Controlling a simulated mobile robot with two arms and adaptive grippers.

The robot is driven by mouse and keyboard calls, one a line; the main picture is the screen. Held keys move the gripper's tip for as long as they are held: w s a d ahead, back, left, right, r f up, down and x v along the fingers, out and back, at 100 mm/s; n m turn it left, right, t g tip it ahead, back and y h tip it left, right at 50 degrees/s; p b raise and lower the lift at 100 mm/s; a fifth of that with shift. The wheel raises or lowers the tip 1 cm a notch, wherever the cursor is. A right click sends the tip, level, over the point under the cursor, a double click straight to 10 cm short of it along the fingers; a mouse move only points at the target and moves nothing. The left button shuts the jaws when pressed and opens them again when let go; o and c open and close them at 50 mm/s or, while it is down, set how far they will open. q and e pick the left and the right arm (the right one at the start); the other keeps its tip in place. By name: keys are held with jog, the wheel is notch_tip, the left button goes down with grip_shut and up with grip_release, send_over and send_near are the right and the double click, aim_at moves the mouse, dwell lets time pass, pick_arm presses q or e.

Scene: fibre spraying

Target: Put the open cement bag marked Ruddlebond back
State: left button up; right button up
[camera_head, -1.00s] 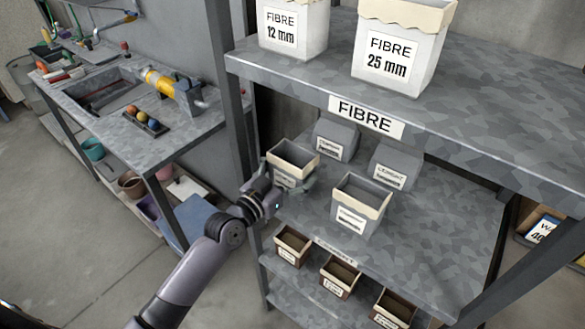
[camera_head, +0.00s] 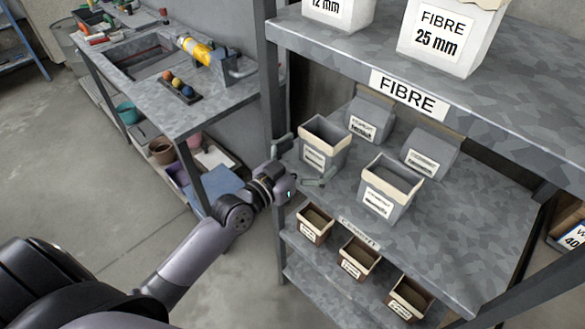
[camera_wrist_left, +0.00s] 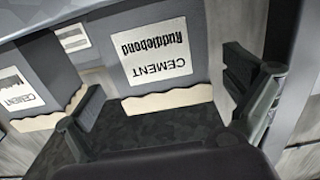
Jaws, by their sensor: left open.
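The open cement bag marked Ruddlebond (camera_head: 327,138) is grey with a cream rolled rim. It stands upright at the left front of the middle shelf (camera_head: 460,225). In the left wrist view the bag (camera_wrist_left: 155,85) shows upside down, its white label reading "CEMENT Ruddlebond". My left gripper (camera_head: 302,164) is open at the shelf's left front corner, in front of the bag. Its fingers (camera_wrist_left: 165,80) are spread to either side of the label in the wrist view, with a gap to the bag. My right gripper is not in view.
A second open cement bag (camera_head: 389,188) stands to the right, with two closed bags (camera_head: 369,117) (camera_head: 428,152) behind. Small open boxes (camera_head: 358,258) line the lower shelf. White fibre bags (camera_head: 447,35) stand above. A shelf post (camera_head: 272,90) is close to my gripper. The middle shelf's right side is free.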

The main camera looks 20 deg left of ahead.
pick_arm(q)
jog(key=b+v, duration=0.1)
jog(key=v, duration=0.6)
jog(key=shift+s+r, duration=0.1)
jog(key=a+f+n+g+y, duration=0.2)
jog(key=a+f+g+y, duration=0.15)
jog(key=f, duration=1.45)
jog(key=s+a+f+g+y, duration=0.15)
jog(key=s+f, duration=0.35)
jog(key=f, duration=0.6)
jog(key=s+a+f+g, duration=0.1)
jog(key=s+f+g, duration=0.3)
jog(key=f, duration=0.7)
jog(key=s+d+f+g, duration=0.1)
jog(key=s+f+g, duration=0.1)
jog(key=s+f, duration=0.4)
jog(key=s+d+f+g, duration=0.1)
jog(key=s+f, duration=0.5)
jog(key=s, duration=0.8)
jog(key=s+d+f+g+y, duration=0.1)
jog(key=s+f+g, duration=0.3)
jog(key=s, duration=0.6)
notch_tip(320, 180, down, 3)
jog(key=shift+s+d+r, duration=0.15)
jog(key=shift+s+d, duration=0.2)
jog(key=shift+c, duration=0.5)
